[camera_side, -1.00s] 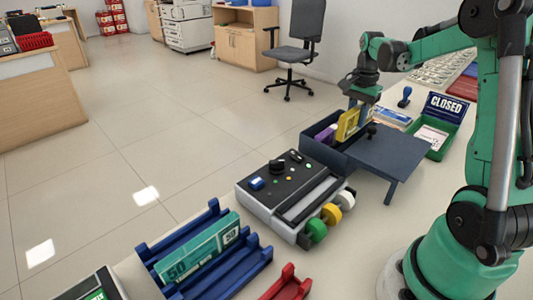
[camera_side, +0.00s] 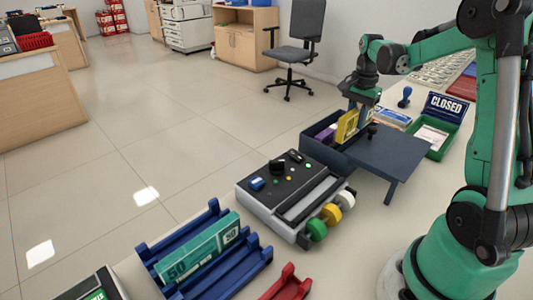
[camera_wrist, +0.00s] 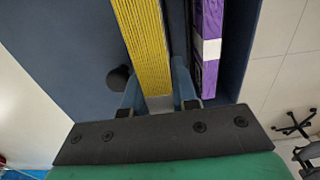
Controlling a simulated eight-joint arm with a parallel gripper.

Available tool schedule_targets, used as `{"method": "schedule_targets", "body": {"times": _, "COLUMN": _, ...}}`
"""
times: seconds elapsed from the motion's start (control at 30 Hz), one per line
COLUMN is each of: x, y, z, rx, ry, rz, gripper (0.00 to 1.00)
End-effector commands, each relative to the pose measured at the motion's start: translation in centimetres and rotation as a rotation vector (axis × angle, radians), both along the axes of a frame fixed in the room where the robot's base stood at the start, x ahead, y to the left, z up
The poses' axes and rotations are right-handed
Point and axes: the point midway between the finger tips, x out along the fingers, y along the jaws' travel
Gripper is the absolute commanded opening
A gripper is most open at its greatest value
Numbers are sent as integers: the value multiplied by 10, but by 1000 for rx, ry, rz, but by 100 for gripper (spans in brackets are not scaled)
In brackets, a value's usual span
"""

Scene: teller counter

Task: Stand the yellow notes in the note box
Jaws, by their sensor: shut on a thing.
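The yellow notes (camera_side: 346,126) are a banded bundle held on edge. They also show in the wrist view (camera_wrist: 144,42). My gripper (camera_wrist: 158,88) is shut on them, with one finger on each side. In the side view my gripper (camera_side: 361,107) is over the open part of the note box (camera_side: 328,158), a dark blue box. The notes' lower part is hidden behind the box wall, and I cannot tell whether they touch the floor of the box. Purple notes (camera_side: 326,134) with a white band (camera_wrist: 211,49) stand in the box beside the yellow ones, a narrow gap apart.
The box's flat dark lid (camera_side: 400,151) with a black knob (camera_wrist: 118,78) lies right of the opening. A grey machine (camera_side: 290,190) and a blue rack (camera_side: 215,260) with green notes stand nearer the camera. A CLOSED sign (camera_side: 446,106) and green tray (camera_side: 436,137) are at right.

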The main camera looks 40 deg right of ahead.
Motion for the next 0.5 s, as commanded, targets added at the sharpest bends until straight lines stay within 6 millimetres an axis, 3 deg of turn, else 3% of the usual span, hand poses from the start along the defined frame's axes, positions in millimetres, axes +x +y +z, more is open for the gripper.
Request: {"method": "schedule_targets", "body": {"times": 0.5, "x": 0, "y": 0, "z": -11, "rx": 0, "ry": 0, "rz": 0, "gripper": 0}}
